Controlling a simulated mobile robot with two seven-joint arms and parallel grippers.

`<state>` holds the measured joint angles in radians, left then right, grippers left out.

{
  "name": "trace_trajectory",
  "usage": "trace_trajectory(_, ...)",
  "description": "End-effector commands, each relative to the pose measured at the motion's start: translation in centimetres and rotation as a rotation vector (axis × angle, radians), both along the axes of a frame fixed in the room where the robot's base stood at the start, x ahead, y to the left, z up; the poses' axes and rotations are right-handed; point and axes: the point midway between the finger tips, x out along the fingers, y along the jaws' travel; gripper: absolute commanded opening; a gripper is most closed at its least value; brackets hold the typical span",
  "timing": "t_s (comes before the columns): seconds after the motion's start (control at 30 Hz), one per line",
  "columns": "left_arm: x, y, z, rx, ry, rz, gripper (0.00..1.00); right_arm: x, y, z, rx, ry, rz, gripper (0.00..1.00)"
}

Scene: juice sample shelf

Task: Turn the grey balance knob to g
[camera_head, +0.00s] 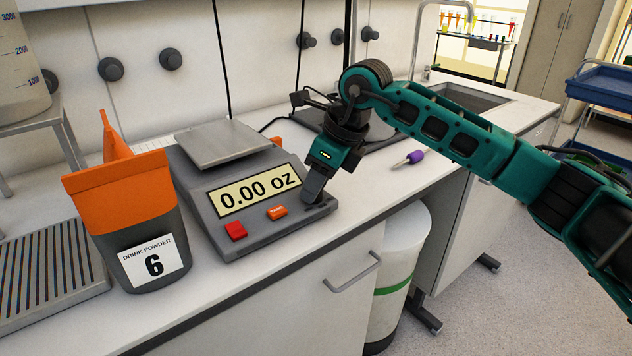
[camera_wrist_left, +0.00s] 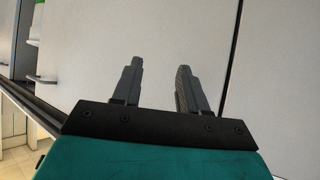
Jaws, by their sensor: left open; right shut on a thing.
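The grey balance (camera_head: 222,224) stands on the counter, with a bare weighing plate (camera_head: 222,146) on top. Its display (camera_head: 258,191) reads 0.00 oz. A red button (camera_head: 235,231) and an orange button (camera_head: 277,212) sit on its front panel. My right gripper (camera_head: 314,194) points down at the right end of that panel and is shut on the grey knob, which its fingers mostly hide. My left gripper (camera_wrist_left: 155,85) shows only in the left wrist view, open and empty, in front of pale cabinet panels.
An orange and grey drink powder pouch (camera_head: 153,268) labelled 6 stands left of the balance, beside a ribbed metal tray (camera_head: 50,275). A purple-handled tool (camera_head: 414,157) lies on the counter to the right. A white bin (camera_head: 400,262) stands below the counter.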

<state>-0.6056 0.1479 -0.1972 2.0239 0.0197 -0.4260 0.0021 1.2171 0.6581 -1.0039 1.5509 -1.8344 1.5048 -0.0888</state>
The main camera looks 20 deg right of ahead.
Motion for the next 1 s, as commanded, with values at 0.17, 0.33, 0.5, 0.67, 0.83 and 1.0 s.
trace_trajectory(0.17,0.05,-0.04,0.31,0.0,-0.002,-0.001,0.43,0.18,-0.07,0.21,0.003,-0.002,0.166,0.05)
trace_trajectory(0.33,0.07,0.01,0.52,0.001,-0.005,0.0,0.43,0.25,-0.08,0.18,0.001,-0.001,0.328,0.05)
trace_trajectory(0.5,0.0,0.25,0.4,0.007,-0.001,0.003,0.43,0.36,-0.1,0.23,0.002,-0.001,0.49,0.05)
trace_trajectory(0.67,0.02,0.5,0.49,0.01,-0.001,0.006,0.43,0.45,-0.12,0.18,0.001,-0.001,0.64,0.05)
trace_trajectory(0.83,0.02,0.55,0.56,0.011,-0.004,0.008,0.43,0.55,-0.12,0.19,0.0,-0.002,0.787,0.05)
trace_trajectory(1.0,-0.09,0.57,0.48,0.011,-0.002,0.008,0.43,0.61,-0.11,0.15,-0.001,-0.002,0.908,0.05)
